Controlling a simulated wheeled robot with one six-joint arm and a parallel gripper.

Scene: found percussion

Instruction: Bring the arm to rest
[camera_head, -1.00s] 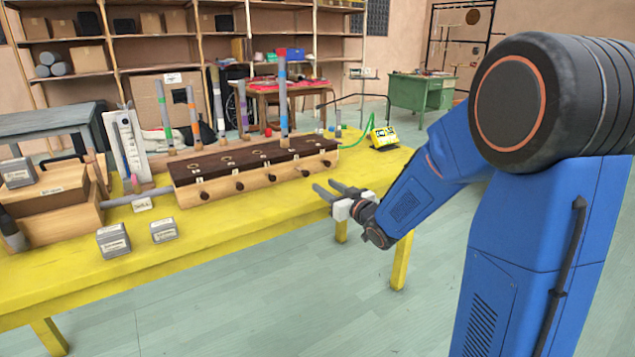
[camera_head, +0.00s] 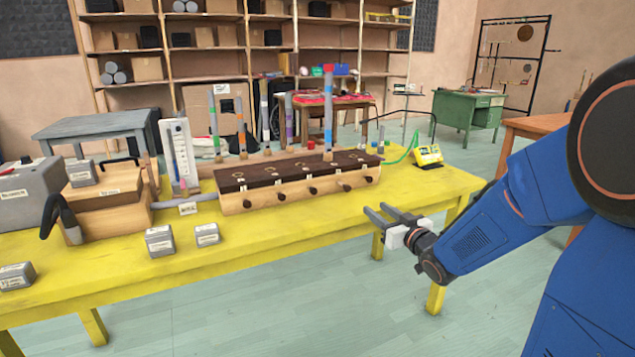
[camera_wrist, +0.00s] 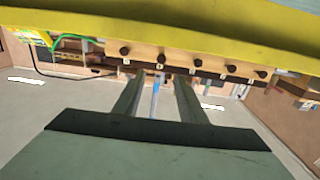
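My gripper (camera_head: 389,214) is at the front right edge of the yellow table (camera_head: 300,240) in the head view, its two fingers pointing left toward the table. The fingers are parallel with a gap between them, and nothing shows in the gap. My blue arm runs from the gripper to the right side of the picture. In the wrist view the two fingers (camera_wrist: 157,100) also stand apart and empty. The wooden box with a dark top and knobs (camera_head: 300,180) is on the table beyond the gripper, apart from it.
Small grey boxes (camera_head: 159,241) lie on the table at the left front. Colored upright tubes (camera_head: 328,112) stand at the wooden box. A yellow device (camera_head: 428,155) sits at the right end of the table. Open floor (camera_head: 330,310) lies in front of the table.

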